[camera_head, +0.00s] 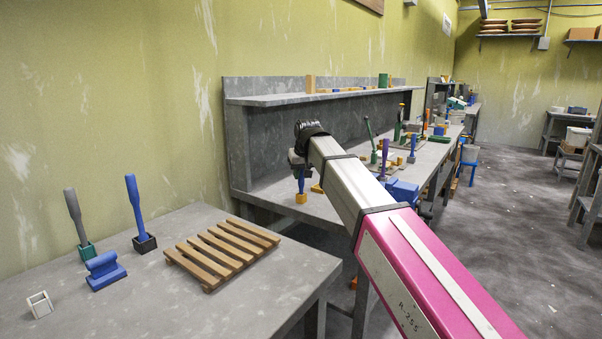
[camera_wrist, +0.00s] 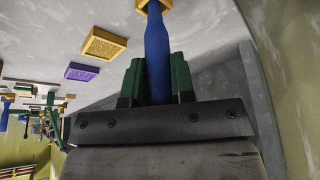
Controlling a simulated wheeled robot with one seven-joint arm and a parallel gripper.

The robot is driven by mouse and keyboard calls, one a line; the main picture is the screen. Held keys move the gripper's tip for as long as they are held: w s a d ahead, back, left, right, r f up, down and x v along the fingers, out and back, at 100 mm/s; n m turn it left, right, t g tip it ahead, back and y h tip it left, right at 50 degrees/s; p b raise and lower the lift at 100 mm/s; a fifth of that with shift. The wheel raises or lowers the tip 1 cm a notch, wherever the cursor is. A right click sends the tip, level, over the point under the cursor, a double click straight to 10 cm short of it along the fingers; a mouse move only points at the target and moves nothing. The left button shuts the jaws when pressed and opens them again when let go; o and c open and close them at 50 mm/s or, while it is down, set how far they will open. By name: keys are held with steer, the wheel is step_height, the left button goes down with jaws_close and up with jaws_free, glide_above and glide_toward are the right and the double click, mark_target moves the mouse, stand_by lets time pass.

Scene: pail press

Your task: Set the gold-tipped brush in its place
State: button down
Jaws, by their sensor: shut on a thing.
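My gripper (camera_wrist: 157,68) is shut on the blue handle of a brush (camera_wrist: 157,45), with one green finger on each side of it. The brush's gold tip (camera_wrist: 158,4) is partly cut off at the edge of the wrist view. In the head view my gripper (camera_head: 300,166) is over the farther grey bench, with the blue handle (camera_head: 301,184) hanging down and the gold tip (camera_head: 301,198) lowest. I cannot tell if the tip touches the bench. A gold square piece (camera_wrist: 103,44) and a purple one (camera_wrist: 82,71) lie near the brush in the wrist view.
The near table (camera_head: 200,222) bears a grey-handled brush (camera_head: 73,212) in a green holder, a blue-handled one (camera_head: 135,205) in a dark holder, a blue block (camera_head: 103,270), a small white open frame (camera_head: 39,304) and a wooden slatted rack (camera_head: 222,254). Several tools crowd the farther bench's right side.

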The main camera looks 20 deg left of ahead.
steer(key=c, duration=0.9)
jaws_free()
steer(key=v, duration=1)
steer(key=shift+s+r, duration=0.1)
steer(key=shift+r, duration=0.25)
steer(key=shift+d, duration=0.1)
